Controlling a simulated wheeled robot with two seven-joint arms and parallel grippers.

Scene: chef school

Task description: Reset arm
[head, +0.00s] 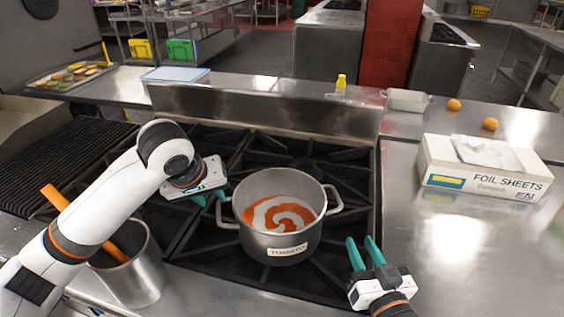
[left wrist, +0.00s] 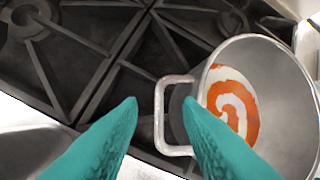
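My left gripper (head: 212,199) is beside the left handle of a steel pot (head: 281,245). In the left wrist view its teal fingers (left wrist: 160,100) are apart, with nothing held between the tips. The pot handle (left wrist: 160,125) lies just beyond and between the fingertips; I cannot tell whether it touches. The pot holds an orange and white swirl and bears a label at its front. My right gripper (head: 361,240) is at the right of the pot, over the front of the stove, its teal fingers pointing up with a gap between them, empty.
The pot sits on a black gas stove (head: 335,165). A steel container (head: 142,280) with an orange-handled utensil stands at front left, close to my left arm. A foil sheets box (head: 480,172) and oranges (head: 490,124) are on the right counter, whose front is clear.

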